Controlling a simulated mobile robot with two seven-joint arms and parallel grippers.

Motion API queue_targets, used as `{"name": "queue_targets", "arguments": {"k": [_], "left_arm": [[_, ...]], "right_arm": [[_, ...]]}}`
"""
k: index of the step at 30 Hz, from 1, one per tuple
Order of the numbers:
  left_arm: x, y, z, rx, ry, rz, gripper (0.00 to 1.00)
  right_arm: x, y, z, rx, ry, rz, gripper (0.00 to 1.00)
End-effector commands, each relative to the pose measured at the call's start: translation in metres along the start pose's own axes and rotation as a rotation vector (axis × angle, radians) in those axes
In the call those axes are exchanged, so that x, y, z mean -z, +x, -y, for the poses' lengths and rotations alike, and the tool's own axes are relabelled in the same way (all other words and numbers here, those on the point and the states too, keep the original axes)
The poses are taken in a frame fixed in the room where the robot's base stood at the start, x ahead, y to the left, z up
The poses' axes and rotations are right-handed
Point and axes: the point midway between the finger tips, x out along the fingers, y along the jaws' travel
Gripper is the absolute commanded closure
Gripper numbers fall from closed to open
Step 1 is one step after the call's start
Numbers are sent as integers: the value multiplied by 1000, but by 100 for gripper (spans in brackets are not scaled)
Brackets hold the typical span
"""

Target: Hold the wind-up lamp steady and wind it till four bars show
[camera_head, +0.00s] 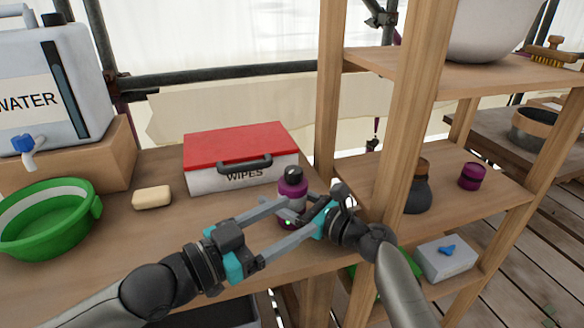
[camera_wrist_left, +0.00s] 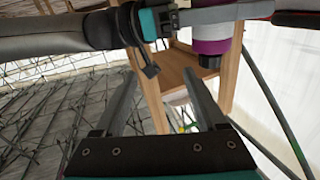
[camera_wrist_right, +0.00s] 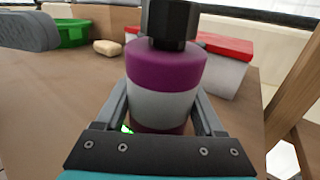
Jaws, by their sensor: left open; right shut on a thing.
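The wind-up lamp (camera_head: 292,189) is a purple and grey cylinder with a black top, upright at the table's right end. In the right wrist view the lamp (camera_wrist_right: 165,100) stands between the fingers of my right gripper (camera_wrist_right: 163,112), which is shut on it. A small green glow shows low on the lamp's left there; I cannot read any bars. My left gripper (camera_head: 302,213) is open and empty, its fingers reaching toward the lamp from the lower left. In the left wrist view the lamp (camera_wrist_left: 209,30) appears upside down, beyond the jaws (camera_wrist_left: 160,75) and to their right.
Soap (camera_head: 152,198), a green basin (camera_head: 45,225) and a water container (camera_head: 50,85) are to the left. A wooden shelf post (camera_head: 327,120) rises close on the right.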

Motion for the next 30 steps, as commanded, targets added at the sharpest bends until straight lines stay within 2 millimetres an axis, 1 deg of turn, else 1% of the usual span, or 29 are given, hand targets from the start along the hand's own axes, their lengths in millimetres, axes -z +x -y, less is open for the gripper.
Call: {"name": "queue_targets", "arguments": {"k": [1,4,6,9,14,21,27,30], "left_arm": [[2,7,-10,4,-3,-11,27],[4,17,-21,34,8,-16,27],[6,23,-25,67,12,-21,27],[9,29,-26,134,10,-22,27],[14,31,-15,279,-9,-16,27],[12,17,12,516,-63,16,27],[9,6,26,626,-90,35,27],[8,6,30,643,-93,40,27]], "right_arm": [[4,-1,0,2,1,-8,95],[4,-1,0,2,1,-8,95],[4,-1,0,2,1,-8,95],[4,-1,0,2,1,-8,95],[4,-1,0,1,2,-8,95],[4,-1,0,1,2,-8,95],[4,-1,0,1,2,-8,95],[4,-1,0,1,2,-8,95]]}}
